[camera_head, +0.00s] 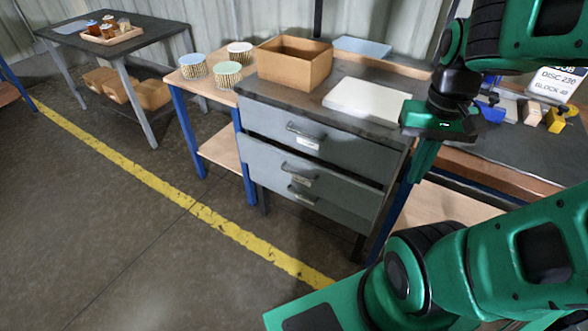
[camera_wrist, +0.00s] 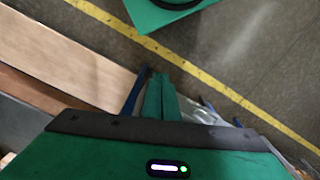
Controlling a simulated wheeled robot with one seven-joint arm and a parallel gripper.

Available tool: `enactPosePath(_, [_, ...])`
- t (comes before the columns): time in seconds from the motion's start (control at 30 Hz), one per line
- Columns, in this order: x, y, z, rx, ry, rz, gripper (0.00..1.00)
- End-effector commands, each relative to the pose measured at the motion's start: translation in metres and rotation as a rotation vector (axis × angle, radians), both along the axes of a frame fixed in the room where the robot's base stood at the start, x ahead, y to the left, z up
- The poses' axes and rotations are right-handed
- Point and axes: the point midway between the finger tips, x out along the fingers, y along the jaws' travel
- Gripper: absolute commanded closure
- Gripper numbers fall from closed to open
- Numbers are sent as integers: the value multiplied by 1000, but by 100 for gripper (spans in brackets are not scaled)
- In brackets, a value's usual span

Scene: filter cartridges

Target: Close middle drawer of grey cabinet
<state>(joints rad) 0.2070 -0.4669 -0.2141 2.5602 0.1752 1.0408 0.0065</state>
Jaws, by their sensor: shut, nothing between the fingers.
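The grey cabinet (camera_head: 378,218) stands in the centre of the head view, with three handled drawers. The middle drawer (camera_head: 270,165) stands partly out, with a dark gap above its front. The top drawer (camera_head: 262,122) looks shut. The bottom drawer (camera_head: 340,212) sits below and is partly hidden by the middle one. My gripper (camera_head: 420,172) points down at the cabinet's right side, apart from the drawer handles. Its fingers are shut and empty; they also show in the wrist view (camera_wrist: 162,100).
On the cabinet top are a cardboard box (camera_head: 285,68) and a white slab (camera_head: 365,100). Left stands a wooden side table (camera_head: 205,92) with several patterned cups. A workbench (camera_head: 520,150) with tools is at right. Floor before the drawers is clear, with a yellow line (camera_head: 160,185).

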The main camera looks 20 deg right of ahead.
Motion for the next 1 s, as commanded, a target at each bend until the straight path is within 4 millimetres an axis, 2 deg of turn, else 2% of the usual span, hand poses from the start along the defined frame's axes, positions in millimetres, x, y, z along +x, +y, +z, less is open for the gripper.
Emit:
enactPosePath(0.13, [-9,-1,4,-3,-7,11,100])
enactPosePath(0.27, [5,-7,0,-21,27,66,100])
enactPosePath(0.63, [88,-19,-39,-164,220,397,100])
enactPosePath(1.0, [171,-3,-97,-367,435,784,100])
